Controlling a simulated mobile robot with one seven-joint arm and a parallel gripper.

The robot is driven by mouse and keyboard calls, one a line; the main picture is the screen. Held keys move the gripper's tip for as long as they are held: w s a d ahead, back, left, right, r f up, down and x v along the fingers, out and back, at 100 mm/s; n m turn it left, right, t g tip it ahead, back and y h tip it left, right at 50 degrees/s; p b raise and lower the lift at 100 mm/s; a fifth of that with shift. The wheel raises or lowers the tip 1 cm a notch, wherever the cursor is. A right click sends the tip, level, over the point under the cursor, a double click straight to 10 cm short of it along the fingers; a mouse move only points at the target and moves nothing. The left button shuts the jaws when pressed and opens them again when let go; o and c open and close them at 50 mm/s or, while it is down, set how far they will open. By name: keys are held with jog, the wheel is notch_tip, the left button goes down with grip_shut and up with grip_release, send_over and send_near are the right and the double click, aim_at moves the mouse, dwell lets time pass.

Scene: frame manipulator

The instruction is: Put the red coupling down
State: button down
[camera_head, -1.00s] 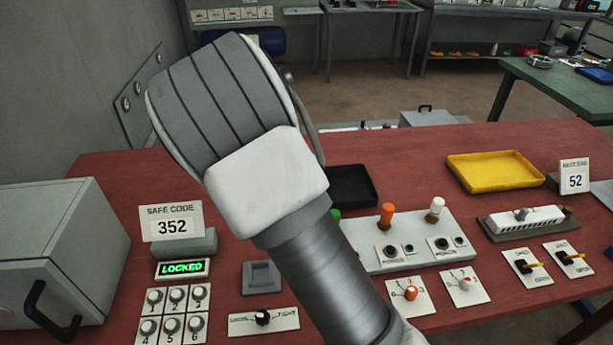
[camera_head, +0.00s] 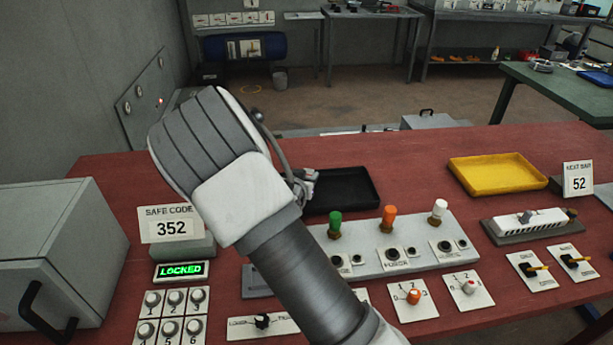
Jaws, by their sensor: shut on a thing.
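My arm reaches up from the bottom middle, and its large grey and white wrist covers the left middle of the view. A part of my gripper (camera_head: 303,187) shows past the right side of the wrist, by the left end of a black tray (camera_head: 362,204). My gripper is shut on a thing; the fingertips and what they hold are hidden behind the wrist. No red coupling shows in this view.
A yellow tray (camera_head: 497,187) lies empty at the right rear. A grey panel (camera_head: 385,259) with green, orange and white handles stands in front of the black tray. A grey safe (camera_head: 62,250) with a LOCKED display (camera_head: 181,270) is at left. The red table (camera_head: 420,175) is bare between the trays.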

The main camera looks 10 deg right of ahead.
jog(key=shift+f+b, duration=0.35)
jog(key=shift+f, duration=0.15)
jog(key=shift+c, duration=2.2)
grip_release()
jog(key=shift+r, duration=0.15)
